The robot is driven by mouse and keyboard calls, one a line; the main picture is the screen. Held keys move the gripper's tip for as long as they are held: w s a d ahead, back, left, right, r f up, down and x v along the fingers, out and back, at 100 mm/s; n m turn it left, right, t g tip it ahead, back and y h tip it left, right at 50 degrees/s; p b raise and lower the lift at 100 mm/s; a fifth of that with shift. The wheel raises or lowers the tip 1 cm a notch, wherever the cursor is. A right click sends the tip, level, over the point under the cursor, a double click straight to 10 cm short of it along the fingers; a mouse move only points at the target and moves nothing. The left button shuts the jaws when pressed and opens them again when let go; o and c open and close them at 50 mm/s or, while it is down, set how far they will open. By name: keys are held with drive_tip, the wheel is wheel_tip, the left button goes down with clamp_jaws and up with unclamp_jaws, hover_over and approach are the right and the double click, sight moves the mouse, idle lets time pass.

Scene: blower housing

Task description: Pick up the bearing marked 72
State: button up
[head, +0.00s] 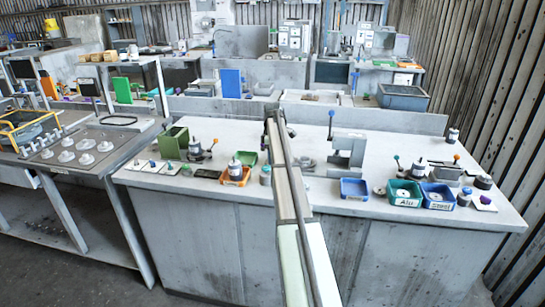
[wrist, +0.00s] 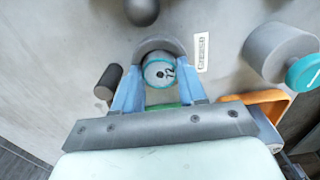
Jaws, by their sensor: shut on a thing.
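The bearing marked 72 (wrist: 160,71) shows in the wrist view as a grey cylinder with a teal ring and the number 72 on its end face. My gripper (wrist: 157,84) has its two blue fingers on either side of it, shut on it. A round grey holder or base lies just behind the bearing, and I cannot tell whether the bearing touches it. In the head view my arm covers the middle of the bench, and the gripper and bearing cannot be made out there.
A "Grease" label (wrist: 202,52) lies beside the bearing. A grey cylinder with a teal end (wrist: 303,72) and an orange tray (wrist: 262,100) are to the right, a dark cylinder (wrist: 108,82) to the left. On the bench stand a blue tray (head: 354,196) and the Alu bin (head: 404,201).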

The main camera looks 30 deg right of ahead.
clamp_jaws()
drive_tip(key=shift+r, duration=0.15)
drive_tip(key=shift+r, duration=2.85)
